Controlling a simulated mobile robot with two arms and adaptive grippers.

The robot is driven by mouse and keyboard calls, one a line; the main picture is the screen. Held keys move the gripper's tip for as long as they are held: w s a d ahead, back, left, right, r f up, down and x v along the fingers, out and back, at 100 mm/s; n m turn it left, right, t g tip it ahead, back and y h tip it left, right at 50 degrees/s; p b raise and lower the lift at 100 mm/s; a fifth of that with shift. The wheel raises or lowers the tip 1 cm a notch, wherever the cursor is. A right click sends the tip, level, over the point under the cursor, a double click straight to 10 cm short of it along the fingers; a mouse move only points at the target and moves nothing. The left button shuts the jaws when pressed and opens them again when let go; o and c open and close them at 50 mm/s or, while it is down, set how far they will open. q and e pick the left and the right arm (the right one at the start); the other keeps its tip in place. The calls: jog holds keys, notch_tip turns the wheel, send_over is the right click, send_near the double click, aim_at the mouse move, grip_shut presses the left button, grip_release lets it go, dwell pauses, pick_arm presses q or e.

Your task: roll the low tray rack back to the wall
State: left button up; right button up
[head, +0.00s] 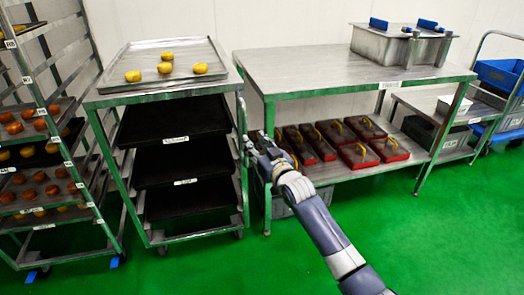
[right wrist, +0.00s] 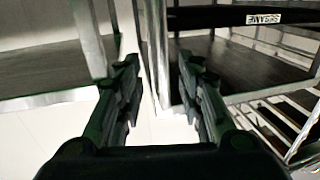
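The low tray rack (head: 95,103) stands left of centre in the head view, a green-edged metal frame on casters with several dark trays in it. A metal tray (head: 150,83) with several yellow buns lies on its top. My right gripper (head: 250,142) is at the rack's right side, near its right front post (head: 241,150). In the right wrist view the two fingers (right wrist: 160,95) are apart, with a metal post (right wrist: 155,45) showing between and beyond them. I cannot tell whether either finger touches it. My left gripper is not in view.
A steel table (head: 330,80) with red boxes (head: 362,155) on its lower shelf stands close right of the rack. A taller rack (head: 62,140) with trays of buns stands close on the left. A white wall (head: 200,20) is behind. Green floor (head: 200,275) in front is clear.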

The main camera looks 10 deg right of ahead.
jog(key=shift+v, duration=1.9)
jog(key=shift+d, duration=0.1)
